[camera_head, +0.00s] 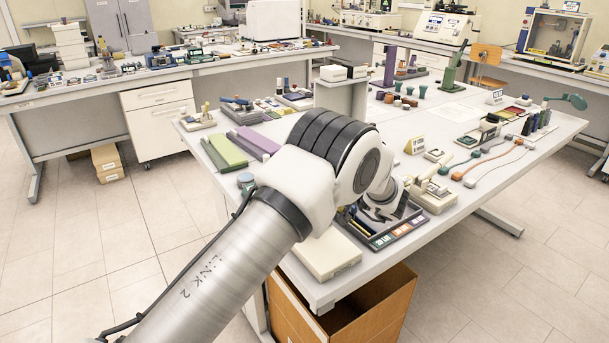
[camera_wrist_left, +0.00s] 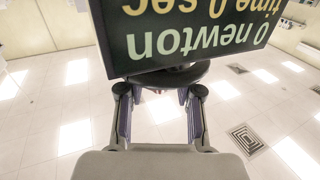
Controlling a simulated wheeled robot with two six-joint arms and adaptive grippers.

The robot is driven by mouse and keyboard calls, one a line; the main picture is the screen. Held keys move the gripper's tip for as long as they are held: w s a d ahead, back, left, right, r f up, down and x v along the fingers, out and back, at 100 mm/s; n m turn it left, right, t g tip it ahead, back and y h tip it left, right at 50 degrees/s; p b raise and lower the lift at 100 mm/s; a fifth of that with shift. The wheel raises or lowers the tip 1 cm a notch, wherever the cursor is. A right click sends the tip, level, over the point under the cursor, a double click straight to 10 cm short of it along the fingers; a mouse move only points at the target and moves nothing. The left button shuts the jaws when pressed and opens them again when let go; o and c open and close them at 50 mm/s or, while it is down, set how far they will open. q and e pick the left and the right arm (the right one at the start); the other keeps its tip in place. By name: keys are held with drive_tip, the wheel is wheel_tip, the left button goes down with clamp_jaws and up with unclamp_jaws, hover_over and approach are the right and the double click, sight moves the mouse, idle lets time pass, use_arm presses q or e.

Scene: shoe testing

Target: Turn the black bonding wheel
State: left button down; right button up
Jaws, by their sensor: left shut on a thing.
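In the left wrist view, a dark round disc, which looks like the black bonding wheel (camera_wrist_left: 160,78), sits just below a black display (camera_wrist_left: 190,35). The display's text appears upside down and reads "0 newton" and "time 0 sec". My left gripper (camera_wrist_left: 159,94) has one finger at each side of the disc and is shut on it. The far part of the disc is hidden behind the display. In the head view, my arm crosses the middle of the worktable; I cannot clearly make out the wheel or the fingers there. My right gripper is not in view.
The worktable (camera_head: 395,128) carries several small tools and parts. A dark tray (camera_head: 385,236) and a pale box (camera_head: 325,257) lie by my arm. A purple stand (camera_head: 390,66) and a green stand (camera_head: 453,72) rise at the back. An open brown box (camera_head: 365,318) stands below the front edge.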

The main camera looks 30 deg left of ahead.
use_arm(q)
drive_tip(key=shift+w+n+g+h+b, duration=0.1)
drive_tip(key=shift+n+g+h+b, duration=0.5)
drive_tip(key=shift+n+g, duration=1.4)
drive_tip(key=shift+m+g, duration=0.3)
drive_tip(key=shift+g, duration=0.3)
drive_tip(key=shift+r, duration=0.1)
drive_tip(key=c, duration=0.9)
unclamp_jaws()
drive_tip(key=shift+o, duration=0.8)
drive_tip(key=shift+a, duration=0.15)
drive_tip(key=v, duration=0.7)
